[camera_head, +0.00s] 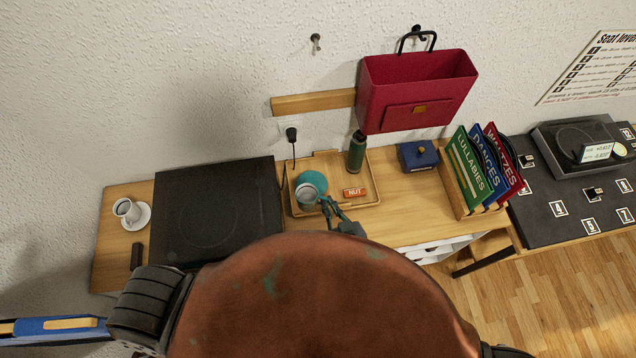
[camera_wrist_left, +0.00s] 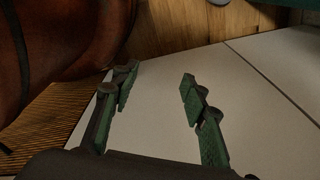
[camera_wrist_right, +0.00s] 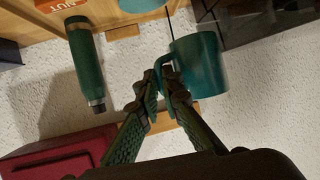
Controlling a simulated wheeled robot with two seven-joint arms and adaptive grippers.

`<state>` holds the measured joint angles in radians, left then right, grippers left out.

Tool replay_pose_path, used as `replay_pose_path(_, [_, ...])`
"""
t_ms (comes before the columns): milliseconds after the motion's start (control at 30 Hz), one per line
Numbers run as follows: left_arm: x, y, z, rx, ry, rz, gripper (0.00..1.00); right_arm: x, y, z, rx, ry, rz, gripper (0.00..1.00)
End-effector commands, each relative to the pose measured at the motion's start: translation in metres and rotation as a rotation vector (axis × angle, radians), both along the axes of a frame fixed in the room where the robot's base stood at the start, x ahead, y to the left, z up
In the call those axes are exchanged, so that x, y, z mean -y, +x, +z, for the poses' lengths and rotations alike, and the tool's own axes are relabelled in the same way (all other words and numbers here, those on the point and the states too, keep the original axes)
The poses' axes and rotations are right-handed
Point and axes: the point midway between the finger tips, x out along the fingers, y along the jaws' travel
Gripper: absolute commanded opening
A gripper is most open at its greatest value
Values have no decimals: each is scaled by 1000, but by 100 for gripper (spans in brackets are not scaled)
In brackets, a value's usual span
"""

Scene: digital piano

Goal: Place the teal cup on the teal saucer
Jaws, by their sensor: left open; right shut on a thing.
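The teal cup (camera_head: 306,199) overlaps the near-left part of the teal saucer (camera_head: 317,180) in the head view. The saucer lies on the wooden tray (camera_head: 362,201). In the right wrist view the cup (camera_wrist_right: 207,65) shows beside, and apart from, a teal edge at the top that looks like the saucer (camera_wrist_right: 142,4). My right gripper (camera_wrist_right: 165,80) is shut on the cup's handle; it also shows in the head view (camera_head: 326,205). My left gripper (camera_wrist_left: 158,76) is open and empty in the left wrist view, over a pale surface.
A green bottle (camera_head: 356,153) and an orange NUT bar (camera_head: 355,193) share the tray. A black cooktop-like slab (camera_head: 215,210) is left of it, with a white cup and saucer (camera_head: 131,212) beyond. A blue box (camera_head: 418,155) and a book rack (camera_head: 462,200) stand right.

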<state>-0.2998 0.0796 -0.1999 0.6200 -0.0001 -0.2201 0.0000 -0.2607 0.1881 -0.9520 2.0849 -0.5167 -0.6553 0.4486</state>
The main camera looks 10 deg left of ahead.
Motion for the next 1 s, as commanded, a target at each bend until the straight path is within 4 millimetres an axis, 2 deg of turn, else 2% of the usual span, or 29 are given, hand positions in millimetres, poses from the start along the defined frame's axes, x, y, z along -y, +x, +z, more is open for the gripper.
replay_pose_path(367, [0, 0, 7, 1, 0, 0, 41, -13, 86, -35, 4, -2, -1, 0])
replay_pose_path(500, [0, 0, 3, 0, 0, 0, 41, -16, 106, -65, 1, -1, -1, 0])
replay_pose_path(700, [0, 0, 1, 0, 0, 0, 41, -19, 124, -86, 2, 1, -2, 0])
replay_pose_path(867, [0, 0, -1, 0, 0, 0, 41, -20, 132, -96, 1, 0, -1, 0])
replay_pose_path(1000, [0, 0, -2, -1, 0, 0, 41, -20, 131, -117, -1, 0, -3, 0])
